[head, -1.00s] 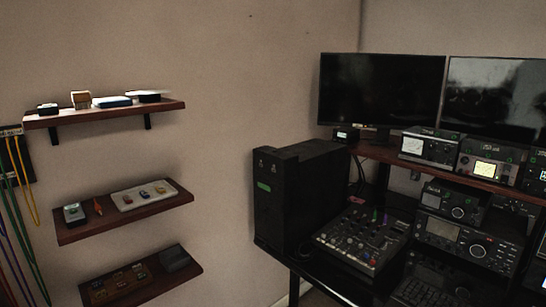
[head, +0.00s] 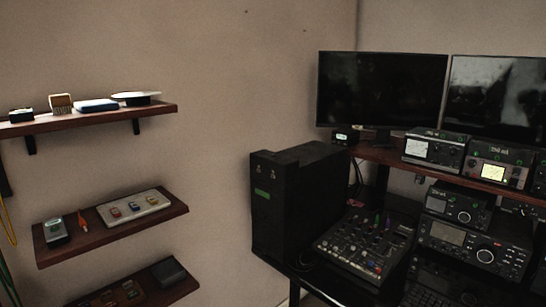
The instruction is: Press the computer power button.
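The computer (head: 296,205) is a black tower standing upright at the left end of the dark desk, beside the wall. Its narrow front face (head: 265,215) is turned towards me on the left. A green label (head: 262,193) sits on the upper front, with small light marks (head: 266,171) above it. I cannot tell which mark is the power button. Neither of my grippers shows in the head view.
A mixer (head: 364,242) sits on the desk right of the tower. Radio units (head: 474,249) and two monitors (head: 381,89) stand further right. Wall shelves (head: 110,228) with small items jut out on the left. Bare wall lies between shelves and tower.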

